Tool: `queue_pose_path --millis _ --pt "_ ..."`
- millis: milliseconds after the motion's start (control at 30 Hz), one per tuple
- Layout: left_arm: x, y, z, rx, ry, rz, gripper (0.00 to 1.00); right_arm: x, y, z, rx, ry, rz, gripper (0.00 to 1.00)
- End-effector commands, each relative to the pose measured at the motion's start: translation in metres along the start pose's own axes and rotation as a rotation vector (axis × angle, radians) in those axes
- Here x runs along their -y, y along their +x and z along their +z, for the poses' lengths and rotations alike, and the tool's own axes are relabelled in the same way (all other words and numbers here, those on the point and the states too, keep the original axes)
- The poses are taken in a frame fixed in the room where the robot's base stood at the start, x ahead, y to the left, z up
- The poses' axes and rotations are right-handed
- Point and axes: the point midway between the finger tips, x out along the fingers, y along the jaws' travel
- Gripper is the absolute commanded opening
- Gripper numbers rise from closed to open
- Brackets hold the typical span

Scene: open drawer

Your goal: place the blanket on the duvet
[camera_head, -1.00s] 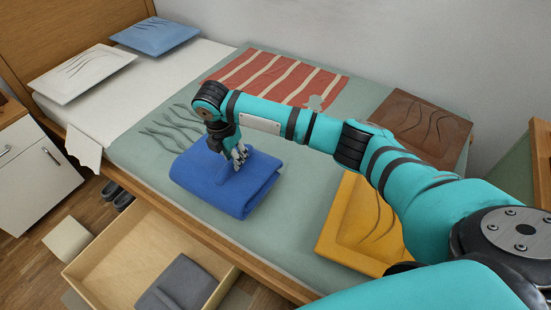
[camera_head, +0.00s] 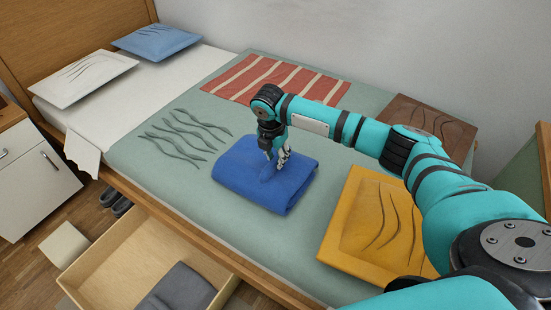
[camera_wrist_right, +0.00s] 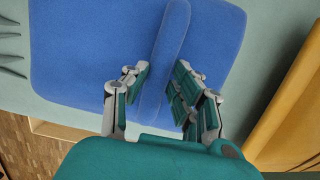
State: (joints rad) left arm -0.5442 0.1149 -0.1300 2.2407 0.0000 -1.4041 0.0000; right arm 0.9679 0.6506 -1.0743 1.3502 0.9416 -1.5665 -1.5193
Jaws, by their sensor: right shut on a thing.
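The blue folded blanket (camera_head: 252,183) is on or just above the green duvet (camera_head: 150,180), near the middle of the bed; I cannot tell whether it touches. My right gripper (camera_head: 278,164) points down and is shut on a raised fold of the blanket. In the right wrist view the fingers (camera_wrist_right: 160,88) pinch this fold of the blanket (camera_wrist_right: 90,50) from both sides. My left gripper is not in view.
A yellow cushion (camera_head: 350,220) lies to the right of the blanket. A brown cushion (camera_head: 432,125) and a red striped cloth (camera_head: 275,78) lie farther back. An open drawer (camera_head: 110,265) holding grey cloth (camera_head: 178,290) juts out at the bed's front. White and blue pillows are at the head.

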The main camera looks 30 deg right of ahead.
Motion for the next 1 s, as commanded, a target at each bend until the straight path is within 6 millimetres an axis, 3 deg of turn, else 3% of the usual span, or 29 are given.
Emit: queue_pose_path --millis 233,267,433,800,1000 --pt "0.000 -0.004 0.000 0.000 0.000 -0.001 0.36 -0.001 0.001 -0.001 0.000 -0.001 0.004 0.00" --pt "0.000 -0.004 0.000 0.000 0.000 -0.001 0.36 0.000 0.003 -0.001 -0.001 -0.001 0.000 0.27" --pt "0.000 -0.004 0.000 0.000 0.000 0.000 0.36 0.000 0.003 -0.001 -0.001 -0.001 0.000 0.49" --pt "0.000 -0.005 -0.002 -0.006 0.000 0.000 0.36 -0.001 -0.006 0.000 0.000 0.000 0.002 0.49" --pt "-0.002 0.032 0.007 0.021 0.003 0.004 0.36 -0.001 -0.043 0.000 0.000 -0.001 0.004 0.49"
